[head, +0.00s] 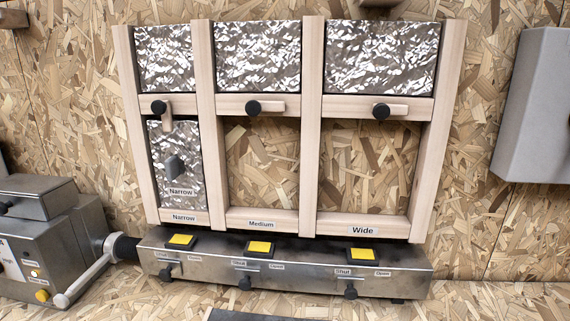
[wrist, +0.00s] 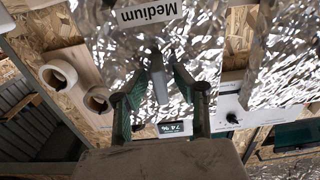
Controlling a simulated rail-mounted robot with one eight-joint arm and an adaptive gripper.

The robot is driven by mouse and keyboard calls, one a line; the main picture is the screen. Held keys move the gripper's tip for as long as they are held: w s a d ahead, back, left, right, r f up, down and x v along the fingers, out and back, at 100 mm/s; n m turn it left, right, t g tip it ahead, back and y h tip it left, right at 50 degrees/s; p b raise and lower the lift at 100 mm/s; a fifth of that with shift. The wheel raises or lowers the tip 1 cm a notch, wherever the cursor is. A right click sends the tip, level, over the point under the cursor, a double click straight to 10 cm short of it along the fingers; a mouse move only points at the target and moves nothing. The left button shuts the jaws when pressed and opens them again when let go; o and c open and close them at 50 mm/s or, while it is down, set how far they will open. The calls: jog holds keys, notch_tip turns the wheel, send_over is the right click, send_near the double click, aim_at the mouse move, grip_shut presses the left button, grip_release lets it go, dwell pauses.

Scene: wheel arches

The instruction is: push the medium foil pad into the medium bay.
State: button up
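In the head view the medium bay (head: 263,165) is an empty opening in the wooden frame, with bare chipboard behind it. Its label (head: 261,225) reads "Medium" on the bottom rail. The medium foil pad (wrist: 200,48) fills the middle of the wrist view, crinkled and silvery, with a "Medium" label and a grey tab handle (wrist: 158,84). My gripper (wrist: 161,70) has its fingers apart, one on each side of the tab. I see a gap at the right finger; contact on the left is unclear. The gripper and medium pad are outside the head view.
A pad labelled "Narrow" (head: 175,165) sits in the narrow bay. The wide bay (head: 368,168) is empty. Dark-knobbed latches (head: 253,107) sit on the rail above the bays. A metal box with switches (head: 290,262) runs below.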

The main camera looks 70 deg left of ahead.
grip_shut()
jog(key=shift+r+p, duration=1)
jog(key=shift+r, duration=1.55)
jog(key=s+d+r, duration=0.3)
jog(key=d, duration=0.3)
jog(key=shift+s+p, duration=0.2)
jog(key=shift+p, duration=0.1)
